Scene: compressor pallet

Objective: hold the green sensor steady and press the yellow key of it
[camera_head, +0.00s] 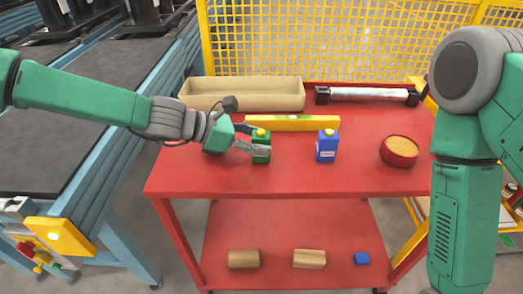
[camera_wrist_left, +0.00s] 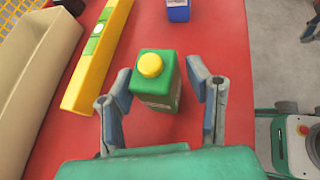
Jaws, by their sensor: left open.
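The green sensor (camera_head: 261,153) stands upright on the red table, with its round yellow key (camera_head: 261,132) on top. In the left wrist view the green sensor (camera_wrist_left: 158,90) and its yellow key (camera_wrist_left: 150,65) lie between the two fingers. My left gripper (camera_head: 254,141) is open around the sensor, one finger on each side, with visible gaps. In the head view a finger hides part of the sensor. My right arm (camera_head: 465,200) hangs at the right of the head view; its gripper is out of the picture.
A blue box with a yellow top (camera_head: 327,146) stands right of the sensor. A yellow level (camera_head: 293,123) lies behind it, and a beige tray (camera_head: 243,93) is farther back. A red bowl (camera_head: 400,152) stands at the right. The table's front strip (camera_head: 290,185) is clear.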

